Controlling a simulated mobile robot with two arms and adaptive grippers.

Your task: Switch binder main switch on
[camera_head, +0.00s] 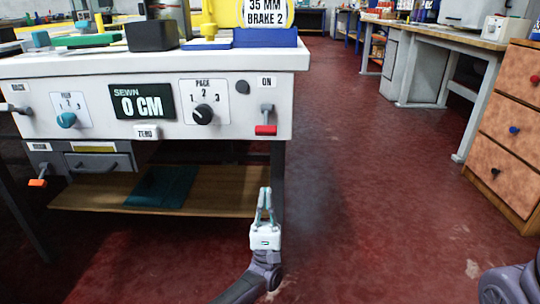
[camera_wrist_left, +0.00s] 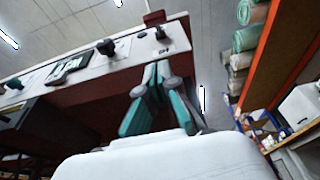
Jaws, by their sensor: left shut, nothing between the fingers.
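The main switch is a red-tipped lever (camera_head: 266,129) hanging down under the "ON" label (camera_head: 266,81), at the right end of the binder's white front panel (camera_head: 225,128). It also shows as a dark red block in the left wrist view (camera_wrist_left: 154,18), beyond my fingertips. My left gripper (camera_head: 265,190) points upward below the switch in the head view, shut and empty, apart from the lever. The fingers (camera_wrist_left: 157,70) are closed together in the wrist view. My right gripper is not in view.
The panel also carries a black pace knob (camera_head: 203,115), a teal knob (camera_head: 66,120), a "0 CM" display (camera_head: 141,104) and a zero button (camera_head: 147,131). A wooden shelf (camera_head: 225,190) lies below. Red floor (camera_head: 370,180) is clear to the right, up to a drawer cabinet (camera_head: 505,130).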

